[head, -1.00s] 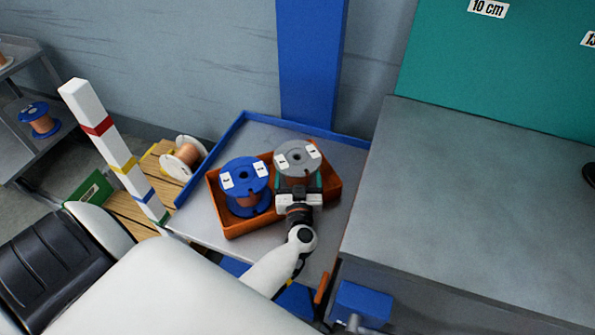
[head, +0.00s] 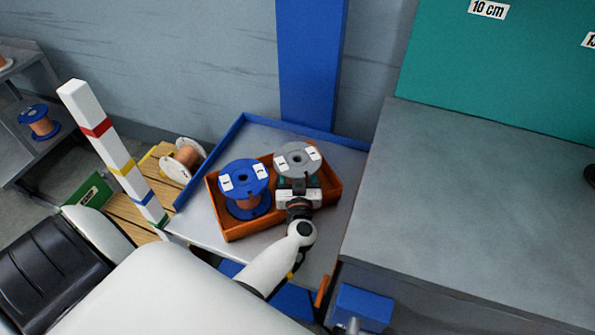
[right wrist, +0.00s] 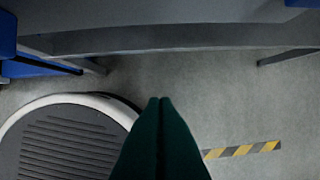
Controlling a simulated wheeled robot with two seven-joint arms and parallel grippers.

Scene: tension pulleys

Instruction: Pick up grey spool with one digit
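The grey spool (head: 297,158) stands upright in the orange bin, with two white labels on its top flange; their small dark marks are hard to read. My left gripper (head: 298,182) is at the near side of this spool, its teal fingers low against it. The flange and the gripper body hide the fingertips, so I cannot tell whether they grip it. My right gripper (right wrist: 160,101) is away from the bin, its two dark teal fingers together and empty over the floor.
A blue spool (head: 245,177) with white labels stands left of the grey one in the orange bin (head: 262,226). The bin sits on a blue-edged metal table (head: 203,210). A striped post (head: 108,150) stands left. The grey bench (head: 460,210) at right is clear.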

